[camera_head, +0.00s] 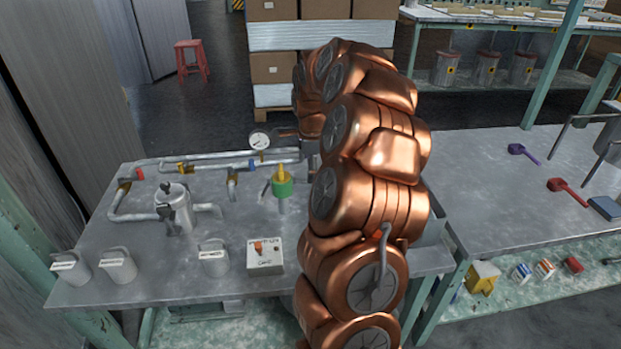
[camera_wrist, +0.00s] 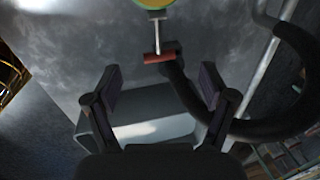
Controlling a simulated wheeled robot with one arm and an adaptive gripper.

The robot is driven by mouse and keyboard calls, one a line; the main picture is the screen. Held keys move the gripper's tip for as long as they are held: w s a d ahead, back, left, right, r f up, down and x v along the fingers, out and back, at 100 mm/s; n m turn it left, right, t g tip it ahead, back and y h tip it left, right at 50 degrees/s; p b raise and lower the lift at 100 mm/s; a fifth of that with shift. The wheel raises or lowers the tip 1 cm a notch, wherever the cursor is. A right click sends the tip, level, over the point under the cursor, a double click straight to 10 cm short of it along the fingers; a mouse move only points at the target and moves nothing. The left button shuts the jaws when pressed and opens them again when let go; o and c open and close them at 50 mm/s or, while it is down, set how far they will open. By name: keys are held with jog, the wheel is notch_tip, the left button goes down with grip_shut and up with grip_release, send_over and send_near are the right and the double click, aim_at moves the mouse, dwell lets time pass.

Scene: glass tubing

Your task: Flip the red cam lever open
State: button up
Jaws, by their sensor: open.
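In the wrist view, a short red bar (camera_wrist: 159,57), which looks like the red lever, sits crosswise at the end of a thin metal stem. The stem runs up to a yellow-green round part (camera_wrist: 152,4) cut off by the top edge. My gripper (camera_wrist: 160,88) is open and empty. Its two dark fingers stand left and right of the red bar's line, with the bar beyond the tips and apart from them. In the head view my copper arm covers the gripper, and I cannot make out this red bar there.
A black hose (camera_wrist: 253,128) curves close by the right finger. A grey box (camera_wrist: 150,128) lies below, between the fingers. On the bench (camera_head: 130,285) stand pipes, a gauge (camera_head: 260,141), a green-yellow fitting (camera_head: 282,184), a kettle-like pot (camera_head: 174,208) and a switch box (camera_head: 265,255).

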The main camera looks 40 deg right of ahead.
aim_at(305, 182)
jog(key=f, duration=0.5)
jog(key=shift+w+d, duration=0.25)
jog(key=shift+w, duration=0.05)
jog(key=shift+c, duration=0.2)
jog(key=shift+r, duration=0.1)
jog(key=c, duration=1.2)
jog(key=shift+o, duration=0.2)
jog(key=shift+d, duration=0.1)
